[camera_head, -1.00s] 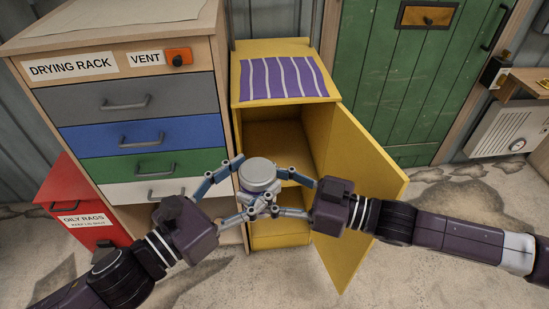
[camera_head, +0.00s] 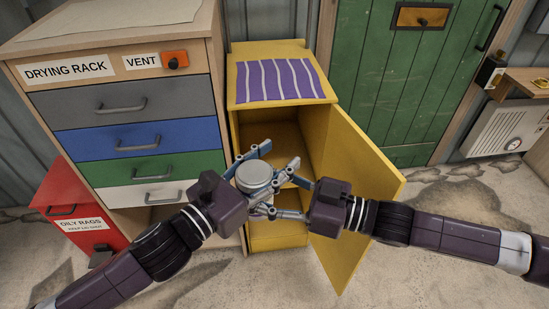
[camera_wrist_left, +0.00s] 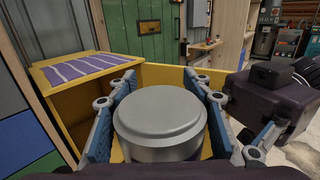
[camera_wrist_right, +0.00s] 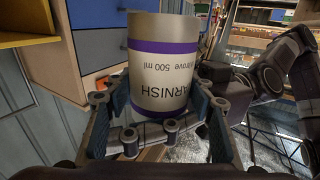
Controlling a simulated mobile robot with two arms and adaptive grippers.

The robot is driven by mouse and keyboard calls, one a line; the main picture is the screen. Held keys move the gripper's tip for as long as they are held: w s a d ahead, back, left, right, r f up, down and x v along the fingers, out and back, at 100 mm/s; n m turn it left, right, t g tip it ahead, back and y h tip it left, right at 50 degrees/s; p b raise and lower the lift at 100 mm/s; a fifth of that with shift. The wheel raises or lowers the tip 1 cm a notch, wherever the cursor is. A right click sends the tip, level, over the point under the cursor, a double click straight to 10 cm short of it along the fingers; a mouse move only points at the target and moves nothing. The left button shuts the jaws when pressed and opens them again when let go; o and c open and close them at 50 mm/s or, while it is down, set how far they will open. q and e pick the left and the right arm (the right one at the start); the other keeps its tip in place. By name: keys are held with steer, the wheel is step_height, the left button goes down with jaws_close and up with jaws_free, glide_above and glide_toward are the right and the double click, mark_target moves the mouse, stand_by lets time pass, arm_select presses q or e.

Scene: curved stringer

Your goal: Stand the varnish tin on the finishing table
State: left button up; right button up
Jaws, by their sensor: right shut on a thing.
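The varnish tin (camera_head: 254,178) is a grey can with purple bands, held in the air before the open yellow cabinet, its flat grey end up. My right gripper (camera_head: 288,188) is shut on it from the right. In the right wrist view the tin (camera_wrist_right: 165,75) is between the fingers; its lettering reads upside down, and the drawers behind look inverted too. My left gripper (camera_head: 250,172) has come in from the left, with its fingers on either side of the tin. In the left wrist view the fingers flank the tin's top (camera_wrist_left: 160,115); firm contact is not clear. I cannot identify the finishing table.
The yellow cabinet (camera_head: 243,105) has a striped purple cloth (camera_head: 278,79) on top; its door (camera_head: 355,185) stands open to the right. A drying rack with drawers (camera_head: 125,103) and a red oily rags bin (camera_head: 65,200) stand left. A wooden ledge (camera_head: 528,85) is far right.

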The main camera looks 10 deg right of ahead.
arm_select(q)
steer(key=c, duration=1)
arm_select(e)
steer(key=shift+r, duration=0.15)
arm_select(q)
jaws_close()
arm_select(e)
steer(key=shift+w, duration=0.1)
steer(key=shift+w+d, duration=0.1)
steer(key=shift+d, duration=0.05)
steer(key=o, duration=1.4)
steer(key=shift+o, duration=1.3)
arm_select(q)
steer(key=shift+r, duration=0.1)
